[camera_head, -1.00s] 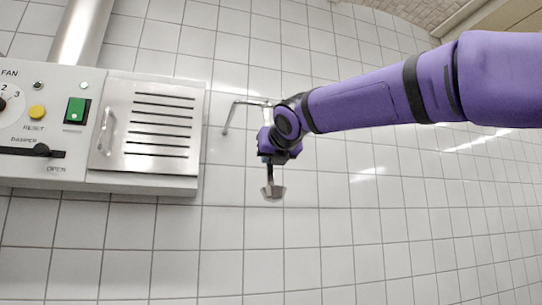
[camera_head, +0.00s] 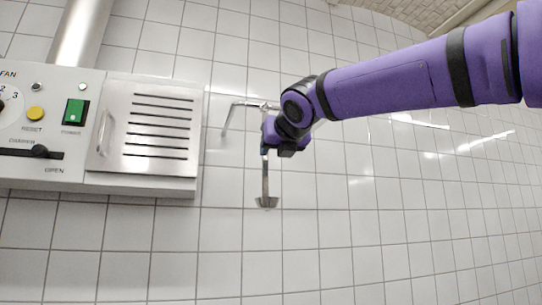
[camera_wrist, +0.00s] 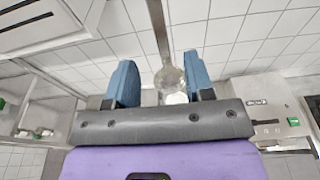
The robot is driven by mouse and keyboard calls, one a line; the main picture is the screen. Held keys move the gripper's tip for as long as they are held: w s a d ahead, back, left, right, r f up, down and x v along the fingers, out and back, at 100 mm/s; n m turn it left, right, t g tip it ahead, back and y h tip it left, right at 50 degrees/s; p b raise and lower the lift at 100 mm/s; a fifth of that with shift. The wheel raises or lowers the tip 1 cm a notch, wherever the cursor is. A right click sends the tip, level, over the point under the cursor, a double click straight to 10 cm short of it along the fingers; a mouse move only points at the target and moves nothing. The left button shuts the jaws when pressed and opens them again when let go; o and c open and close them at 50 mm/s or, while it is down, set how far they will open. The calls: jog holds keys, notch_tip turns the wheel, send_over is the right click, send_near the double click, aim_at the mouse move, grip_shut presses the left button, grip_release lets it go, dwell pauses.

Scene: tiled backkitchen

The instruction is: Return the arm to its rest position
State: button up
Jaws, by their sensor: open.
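My purple arm (camera_head: 400,85) reaches in from the right in the head view. My gripper (camera_head: 272,135) is at its left end, in front of the tiled wall and just right of the panel. In the wrist view my gripper (camera_wrist: 160,78) has its two blue fingers wide apart, with nothing clamped between them. A metal utensil with a long flat handle and a rounded end (camera_wrist: 172,80) shows in the gap beyond the fingers. In the head view it hangs down (camera_head: 266,201) below my gripper, partly hidden by it. I cannot tell how far it is from the fingers.
A metal wall bracket (camera_head: 230,116) sticks out just left of my gripper. A control panel (camera_head: 40,165) with a green switch, a yellow button and a slotted metal cover (camera_head: 150,165) is at left. A steel pipe (camera_head: 82,33) rises above it. The wall below and right looks clear.

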jog(key=v, duration=0.5)
jog(key=shift+s+d, duration=0.1)
jog(key=shift+s, duration=0.3)
jog(key=s+d+f+m+g+h, duration=0.2)
jog(key=s+d+f+m+g, duration=0.15)
jog(key=d+f+m, duration=0.65)
jog(key=s+d+f+m+g+h, duration=0.2)
jog(key=s+d+f+m, duration=0.3)
jog(key=d+f+m, duration=0.45)
jog(key=s+d+f+m+g, duration=0.2)
jog(key=s+d+f+m, duration=0.1)
jog(key=s+f+m, duration=0.5)
jog(key=s+d+f+m+g, duration=0.2)
jog(key=s+d+f+m, duration=0.1)
jog(key=s+f+m, duration=0.5)
notch_tip(320, 180, down, 6)
jog(key=m, duration=0.3)
jog(key=shift+d+m+g, duration=0.35)
jog(key=shift+d, duration=0.05)
jog(key=shift+a, duration=0.1)
jog(key=shift+c, duration=0.5)
